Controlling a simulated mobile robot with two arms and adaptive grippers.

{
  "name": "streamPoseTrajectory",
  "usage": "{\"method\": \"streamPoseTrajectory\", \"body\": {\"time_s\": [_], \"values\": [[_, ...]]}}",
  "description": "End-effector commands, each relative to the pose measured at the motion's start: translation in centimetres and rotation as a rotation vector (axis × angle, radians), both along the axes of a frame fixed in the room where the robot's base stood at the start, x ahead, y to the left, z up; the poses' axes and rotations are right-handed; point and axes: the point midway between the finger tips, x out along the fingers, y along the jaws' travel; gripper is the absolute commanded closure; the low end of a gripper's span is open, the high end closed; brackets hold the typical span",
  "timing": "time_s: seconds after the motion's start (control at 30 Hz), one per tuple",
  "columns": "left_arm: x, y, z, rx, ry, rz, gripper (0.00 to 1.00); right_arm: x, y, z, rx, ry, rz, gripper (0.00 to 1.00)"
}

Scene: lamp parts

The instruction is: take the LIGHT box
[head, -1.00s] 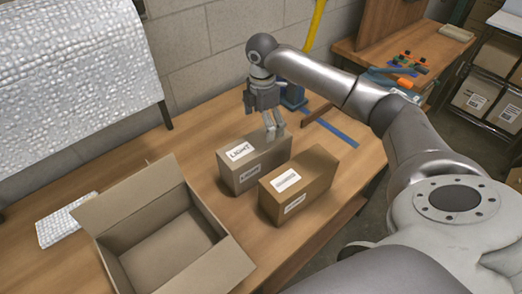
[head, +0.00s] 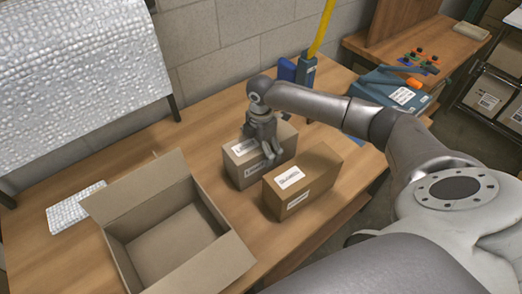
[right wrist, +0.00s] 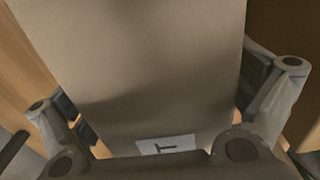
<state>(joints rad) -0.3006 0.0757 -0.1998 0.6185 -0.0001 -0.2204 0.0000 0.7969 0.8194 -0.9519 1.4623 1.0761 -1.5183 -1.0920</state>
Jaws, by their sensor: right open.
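The LIGHT box (head: 234,172) is a closed brown carton on the wooden table, with white labels on its top and front. My right gripper (head: 270,153) is over its top and hides part of the top label. In the right wrist view the box (right wrist: 150,60) lies between the open fingers of my right gripper (right wrist: 160,95), one finger on each side. A dark gap shows at each finger; I cannot tell whether either touches. Only a "T" of the label shows there. My left gripper is not in view.
A second brown carton (head: 318,180) stands close on the right of the LIGHT box. An open, empty carton (head: 235,262) is at the front left. A bubble-wrap sheet (head: 72,208) lies left of it. A blue tool with a yellow handle (head: 323,28) stands behind.

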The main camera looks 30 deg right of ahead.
Motion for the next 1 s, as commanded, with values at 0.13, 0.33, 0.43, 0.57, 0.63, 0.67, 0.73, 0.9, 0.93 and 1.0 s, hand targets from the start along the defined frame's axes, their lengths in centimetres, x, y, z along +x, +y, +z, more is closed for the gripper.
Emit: {"method": "streamPoseTrajectory", "body": {"time_s": [0.13,0.33,0.43,0.57,0.63,0.67,0.73,0.9,0.93,1.0], "values": [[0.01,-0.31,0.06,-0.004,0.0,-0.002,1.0,0.02,-0.04,-0.41,-0.001,-0.001,0.0,0.0],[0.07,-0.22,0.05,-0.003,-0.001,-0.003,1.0,0.01,-0.03,-0.39,-0.001,-0.001,0.0,0.1],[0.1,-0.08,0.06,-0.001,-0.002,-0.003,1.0,0.01,-0.03,-0.37,-0.001,-0.001,0.0,0.23],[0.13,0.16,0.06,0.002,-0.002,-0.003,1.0,0.0,-0.03,-0.39,-0.001,0.0,0.0,0.4],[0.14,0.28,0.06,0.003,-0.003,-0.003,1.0,-0.02,-0.02,-0.4,-0.001,0.0,0.0,0.49],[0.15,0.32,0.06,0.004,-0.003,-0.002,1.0,-0.02,-0.02,-0.41,-0.001,0.0,0.0,0.53],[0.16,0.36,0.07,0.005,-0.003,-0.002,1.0,0.04,-0.01,-0.32,0.0,-0.001,0.0,0.56],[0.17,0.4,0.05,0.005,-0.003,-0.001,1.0,0.01,0.0,-0.34,0.0,-0.001,0.001,0.56],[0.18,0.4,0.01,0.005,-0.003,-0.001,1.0,0.02,0.0,-0.28,0.0,-0.001,0.001,0.56],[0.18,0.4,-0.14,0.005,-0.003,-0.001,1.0,0.06,0.02,0.13,0.001,-0.002,0.001,0.63]]}}
